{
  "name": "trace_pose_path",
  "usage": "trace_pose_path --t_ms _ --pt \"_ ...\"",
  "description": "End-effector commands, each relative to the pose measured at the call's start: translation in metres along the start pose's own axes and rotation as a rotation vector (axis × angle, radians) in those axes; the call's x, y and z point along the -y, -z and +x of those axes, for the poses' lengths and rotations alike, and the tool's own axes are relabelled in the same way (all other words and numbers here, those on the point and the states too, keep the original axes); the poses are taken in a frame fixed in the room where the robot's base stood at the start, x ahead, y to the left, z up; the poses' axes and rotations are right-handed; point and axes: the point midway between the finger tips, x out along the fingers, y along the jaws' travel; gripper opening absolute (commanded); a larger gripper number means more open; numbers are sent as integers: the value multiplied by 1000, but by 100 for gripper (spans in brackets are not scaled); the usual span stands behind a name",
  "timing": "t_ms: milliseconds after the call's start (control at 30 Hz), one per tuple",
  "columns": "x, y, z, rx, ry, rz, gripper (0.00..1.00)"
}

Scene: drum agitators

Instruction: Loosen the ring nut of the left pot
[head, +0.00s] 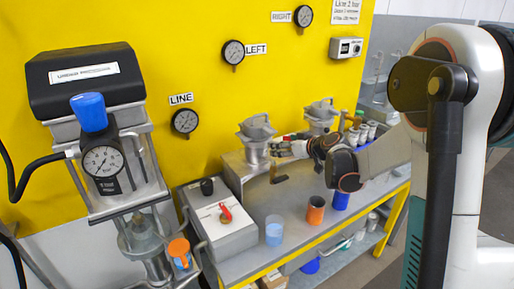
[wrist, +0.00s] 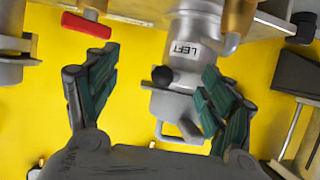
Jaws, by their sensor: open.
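The left pot (head: 257,150) is a grey metal vessel with a handled top, standing on the bench in the head view. In the wrist view the left pot (wrist: 192,32) carries a LEFT label, with a black knob and a looped handle below the label. I cannot clearly make out which part is its ring nut. My gripper (head: 278,149) is beside the pot's right side in the head view. In the wrist view my gripper (wrist: 158,70) has its fingers wide apart and empty; the right finger overlaps the pot's handled part, and contact is unclear.
A second pot (head: 320,117) stands behind to the right. A control box with a red handle (head: 225,211) stands front left. Blue (head: 275,231) and orange (head: 315,210) cups stand at the bench's front. A yellow wall (head: 200,80) with gauges is behind.

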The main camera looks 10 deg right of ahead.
Motion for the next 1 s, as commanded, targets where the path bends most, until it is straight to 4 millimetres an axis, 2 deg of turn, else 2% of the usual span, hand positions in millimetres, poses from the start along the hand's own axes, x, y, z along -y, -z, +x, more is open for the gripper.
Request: trace_pose_path --t_ms 533,700,1000 --pt "0 1 -59 0 -1 0 75" --pt "0 0 -65 0 0 0 75" --pt "0 0 -65 0 0 0 75"
